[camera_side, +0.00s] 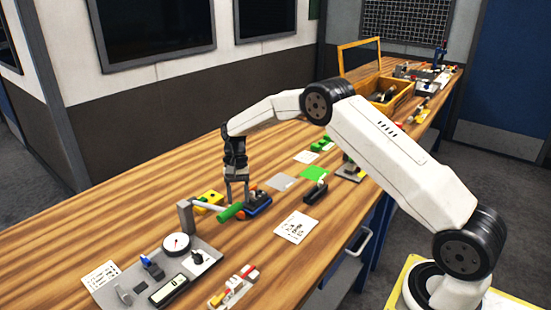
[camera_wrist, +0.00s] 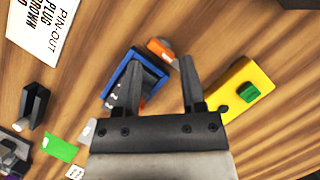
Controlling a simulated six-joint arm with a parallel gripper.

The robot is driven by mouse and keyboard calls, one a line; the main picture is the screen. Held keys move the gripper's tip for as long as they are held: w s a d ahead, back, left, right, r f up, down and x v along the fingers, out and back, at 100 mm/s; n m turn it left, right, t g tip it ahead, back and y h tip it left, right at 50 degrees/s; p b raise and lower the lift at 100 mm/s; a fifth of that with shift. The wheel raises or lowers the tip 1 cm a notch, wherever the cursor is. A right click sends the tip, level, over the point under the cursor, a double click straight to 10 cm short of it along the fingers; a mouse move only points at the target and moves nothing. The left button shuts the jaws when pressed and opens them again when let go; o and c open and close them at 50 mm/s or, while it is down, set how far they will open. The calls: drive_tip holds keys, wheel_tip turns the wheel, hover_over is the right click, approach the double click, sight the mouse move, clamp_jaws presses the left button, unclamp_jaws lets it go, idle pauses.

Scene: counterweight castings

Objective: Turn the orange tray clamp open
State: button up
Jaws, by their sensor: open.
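The blue tray (camera_wrist: 150,64) lies on the wooden bench below my gripper, and it also shows in the side view (camera_side: 258,208). An orange piece (camera_wrist: 159,48) with a grey end sits at one edge of the tray and appears to be the tray clamp. A second bit of orange shows by the tray's lower edge, partly hidden by my gripper. My gripper (camera_wrist: 160,64) points down and is open, with nothing between its fingers. One finger overlaps the tray in the wrist view; I cannot tell whether they touch. The clamp's setting is unclear.
A yellow block (camera_wrist: 245,86) with a green button lies close to the right finger. A green cylinder (camera_side: 231,212) and a grey panel with a dial (camera_side: 176,243) are left of the tray. A white card (camera_side: 297,227) lies to its right.

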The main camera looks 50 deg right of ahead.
sight(243, 211)
drive_tip(key=shift+n+t+h, duration=0.4)
drive_tip(key=shift+n+t, duration=0.1)
drive_tip(key=shift+n, duration=0.2)
drive_tip(key=shift+s+a+r, duration=0.1)
drive_tip(key=shift+s+r, duration=0.2)
drive_tip(key=shift+r, duration=0.5)
drive_tip(key=shift+s+a+r, duration=0.1)
drive_tip(key=shift+s+r, duration=0.2)
drive_tip(key=shift+r, duration=0.5)
drive_tip(key=shift+s+r, duration=0.3)
drive_tip(key=shift+r, duration=0.5)
drive_tip(key=s+a+n+t+h, duration=0.1)
drive_tip(key=s+a+n+t, duration=0.1)
drive_tip(key=s, duration=0.9)
drive_tip(key=s+a+r+n+t+h, duration=0.1)
drive_tip(key=s+n, duration=0.4)
drive_tip(key=s, duration=0.7)
drive_tip(key=shift+s+a+n+t, duration=0.15)
drive_tip(key=shift+a+n+t, duration=0.15)
drive_tip(key=shift+a+t, duration=0.55)
